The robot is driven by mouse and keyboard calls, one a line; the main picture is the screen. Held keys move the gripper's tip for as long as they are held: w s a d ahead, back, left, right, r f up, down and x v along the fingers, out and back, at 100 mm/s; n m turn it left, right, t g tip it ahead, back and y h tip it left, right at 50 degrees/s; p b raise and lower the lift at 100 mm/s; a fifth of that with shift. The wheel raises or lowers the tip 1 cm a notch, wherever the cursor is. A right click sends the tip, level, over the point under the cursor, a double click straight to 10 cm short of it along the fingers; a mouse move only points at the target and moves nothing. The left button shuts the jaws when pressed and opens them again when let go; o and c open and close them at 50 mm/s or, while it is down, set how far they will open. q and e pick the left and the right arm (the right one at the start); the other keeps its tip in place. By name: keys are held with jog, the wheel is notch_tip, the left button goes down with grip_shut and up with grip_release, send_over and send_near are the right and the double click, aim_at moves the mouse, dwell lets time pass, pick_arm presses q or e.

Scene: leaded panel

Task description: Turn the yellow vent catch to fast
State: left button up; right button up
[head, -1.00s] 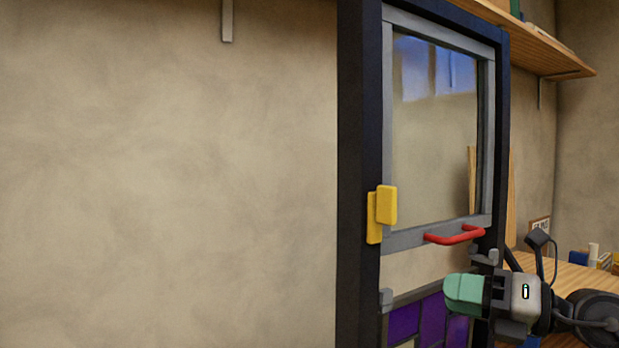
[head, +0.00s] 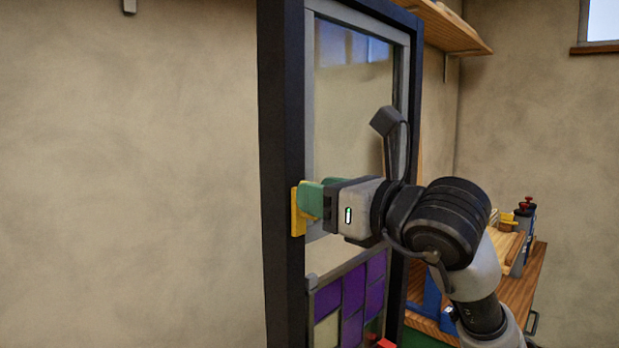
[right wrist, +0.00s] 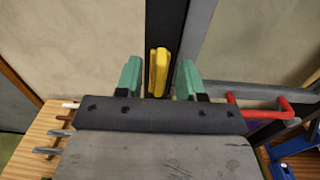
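The yellow vent catch (head: 298,213) sits on the dark frame post at the left edge of the grey-framed vent pane (head: 345,110). In the head view its lever is mostly hidden behind my right gripper (head: 310,198). In the right wrist view the yellow catch (right wrist: 158,72) stands upright between my two green fingertips, with a gap on each side. My right gripper is open around it and I see no contact. My left gripper is not in view.
A red handle (right wrist: 265,108) sticks out from the vent's lower bar, right of my fingers. Purple leaded panes (head: 352,292) lie below. A wooden workbench (head: 520,290) with tools stands at the right, under a shelf (head: 450,28). Bare wall fills the left.

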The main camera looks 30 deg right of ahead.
jog(key=shift+x, duration=1.1)
jog(key=c, duration=0.7)
